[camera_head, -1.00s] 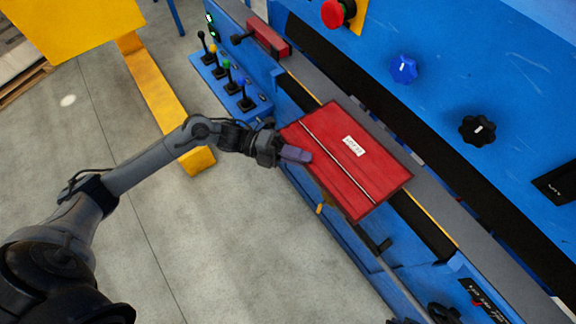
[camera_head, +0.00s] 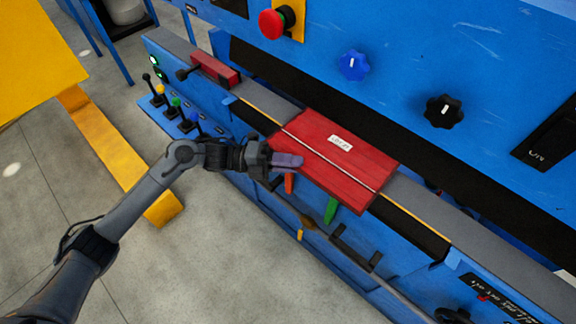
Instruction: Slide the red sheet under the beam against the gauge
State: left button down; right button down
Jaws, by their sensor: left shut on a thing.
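The red sheet (camera_head: 322,165) lies flat over the machine's bed, with a pale line along it and a white label. Its far edge is close to the dark gap under the blue beam (camera_head: 400,85); I cannot tell whether it reaches under. My left gripper (camera_head: 290,161) is shut on the sheet's near left corner. A red block with a black handle (camera_head: 215,70) sits on the bed to the left, apart from the sheet; it may be the gauge. My right gripper is not in view.
A panel of levers (camera_head: 176,112) with coloured bases stands left of the bed. A red button (camera_head: 273,23), a blue knob (camera_head: 353,66) and a black knob (camera_head: 444,110) are on the beam. Orange (camera_head: 289,183) and green (camera_head: 331,210) pieces show below the sheet. A yellow frame (camera_head: 120,150) stands left.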

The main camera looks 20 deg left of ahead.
pick_arm(q)
jog(key=shift+w, duration=0.1)
dwell(0.5)
jog(key=c, duration=1.1)
grip_release()
jog(key=shift+o, duration=0.2)
jog(key=shift+f, duration=0.1)
